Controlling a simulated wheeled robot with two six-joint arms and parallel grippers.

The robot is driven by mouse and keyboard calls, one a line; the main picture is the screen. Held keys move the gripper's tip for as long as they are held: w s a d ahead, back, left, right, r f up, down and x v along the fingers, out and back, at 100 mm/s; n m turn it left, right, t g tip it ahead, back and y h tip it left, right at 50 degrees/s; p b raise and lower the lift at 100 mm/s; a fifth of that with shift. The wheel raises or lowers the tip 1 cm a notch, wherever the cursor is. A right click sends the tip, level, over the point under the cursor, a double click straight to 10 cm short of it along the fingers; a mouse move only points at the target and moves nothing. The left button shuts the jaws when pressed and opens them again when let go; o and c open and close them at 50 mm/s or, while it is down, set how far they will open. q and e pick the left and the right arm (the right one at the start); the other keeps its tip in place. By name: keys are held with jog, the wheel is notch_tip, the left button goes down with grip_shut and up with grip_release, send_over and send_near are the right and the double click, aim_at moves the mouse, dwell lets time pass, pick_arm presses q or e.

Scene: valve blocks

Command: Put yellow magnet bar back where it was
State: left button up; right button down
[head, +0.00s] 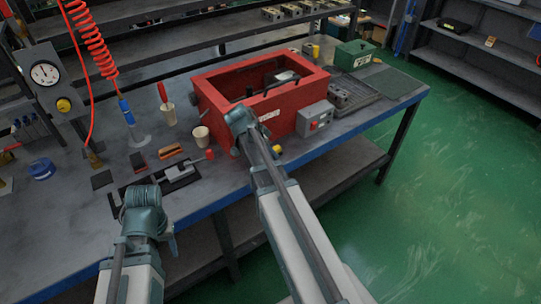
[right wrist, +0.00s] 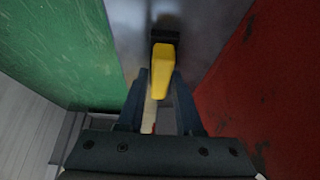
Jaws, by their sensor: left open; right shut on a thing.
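The yellow magnet bar (right wrist: 163,72) is between the fingers of my right gripper (right wrist: 160,90) in the right wrist view, with a dark piece (right wrist: 165,36) at its far end. In the head view a small yellow part (head: 276,148) shows beside my right wrist, in front of the red box (head: 212,104) and close to the bench's front edge. Whether the bar touches the bench is unclear. My right gripper is shut on the bar. My left gripper (head: 143,208) is over the front left of the bench, open, its fingertips mostly hidden.
A grey switch box (head: 315,119) stands at the red box's right front. A dark tray (head: 352,95) and a green box (head: 354,55) are further right. A valve piece (head: 180,172), beige cups (head: 201,137) and small blocks lie left of the red box. Green floor lies beyond the bench edge.

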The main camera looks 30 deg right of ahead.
jog(key=shift+r, duration=0.1)
jog(key=shift+f, duration=0.25)
jog(key=c, duration=0.6)
grip_release()
jog(key=shift+r, duration=0.1)
jog(key=shift+r+p, duration=0.3)
jog(key=shift+r, duration=0.05)
jog(key=shift+p+v, duration=5.05)
jog(key=shift+v, duration=0.8)
jog(key=shift+a, duration=0.2)
